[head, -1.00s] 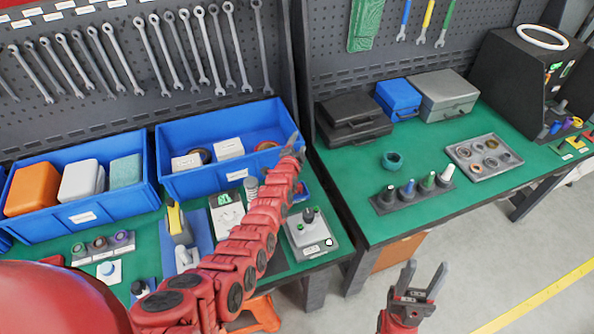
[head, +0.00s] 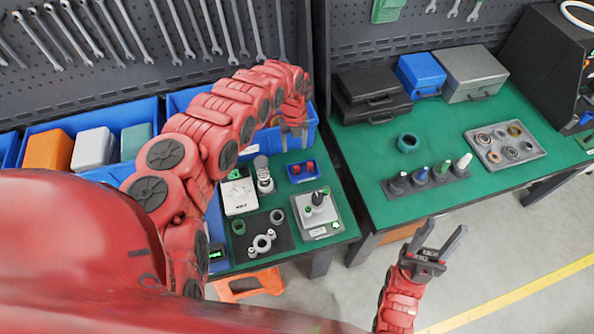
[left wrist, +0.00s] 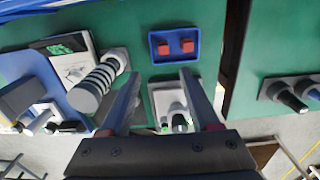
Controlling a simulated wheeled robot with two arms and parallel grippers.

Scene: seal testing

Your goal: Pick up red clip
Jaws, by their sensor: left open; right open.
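Two small red clips lie side by side in a small blue tray (head: 291,180) on the left green bench. The left wrist view shows the left red clip (left wrist: 164,48) and the right red clip (left wrist: 188,46) as blocky pieces inside the tray (left wrist: 153,57). My left gripper (head: 294,147) points down above the bench, just behind the tray in the head view. In the left wrist view, its open, empty fingers (left wrist: 160,74) point toward the tray, apart from the clips. My right gripper (head: 440,238) is open and empty over the floor, in front of the right bench.
A grey device with a black knob (head: 318,208) stands in front of the tray. A white meter (head: 240,196) and a spring-like cylinder (head: 264,176) stand left of it. Blue bins (head: 175,100) line the back. A gap separates the right bench (head: 440,130).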

